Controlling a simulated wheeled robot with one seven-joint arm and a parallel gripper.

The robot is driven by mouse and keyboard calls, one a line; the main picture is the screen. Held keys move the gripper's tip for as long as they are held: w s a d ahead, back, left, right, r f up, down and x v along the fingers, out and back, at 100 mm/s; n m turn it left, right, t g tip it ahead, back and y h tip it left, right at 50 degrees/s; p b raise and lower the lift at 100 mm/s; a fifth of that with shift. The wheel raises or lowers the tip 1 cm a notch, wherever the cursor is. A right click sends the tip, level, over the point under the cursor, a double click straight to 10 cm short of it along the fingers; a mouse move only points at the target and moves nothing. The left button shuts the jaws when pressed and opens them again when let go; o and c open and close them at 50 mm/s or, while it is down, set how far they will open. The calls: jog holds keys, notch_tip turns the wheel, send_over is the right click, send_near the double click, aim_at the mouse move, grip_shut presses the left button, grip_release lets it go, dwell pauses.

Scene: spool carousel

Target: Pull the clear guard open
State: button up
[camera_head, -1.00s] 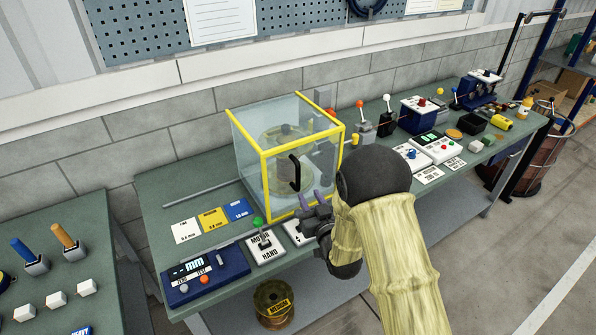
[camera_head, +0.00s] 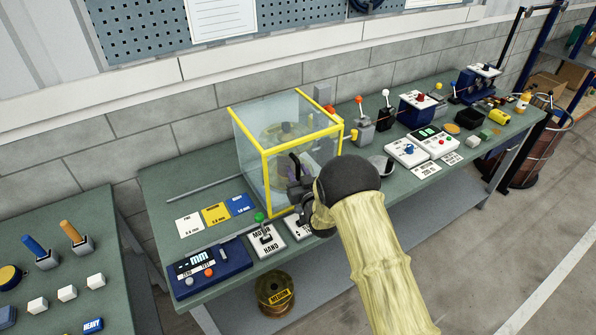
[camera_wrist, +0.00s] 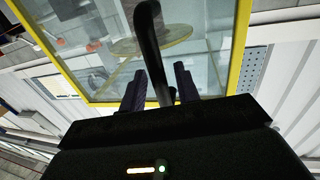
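The clear guard (camera_head: 302,137) is a transparent box with yellow edges, standing closed over a spool on the bench. Its front panel also fills much of the wrist view (camera_wrist: 92,60). A black bar handle (camera_wrist: 150,42) stands out from that panel. My gripper (camera_head: 296,170) is at the guard's front. In the wrist view its two dark fingers (camera_wrist: 159,82) are on either side of the handle, with a gap apparently showing beside it, so it looks open around the handle. In the head view my gripper hides most of the handle.
A motor/hand lever panel (camera_head: 265,241) and a blue display box (camera_head: 208,270) stand in front of the guard. Levers (camera_head: 386,115) and control boxes (camera_head: 408,152) stand to its right. A wire spool (camera_head: 275,292) sits below the bench.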

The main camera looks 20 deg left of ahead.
grip_shut()
jog(key=shift+s, duration=0.1)
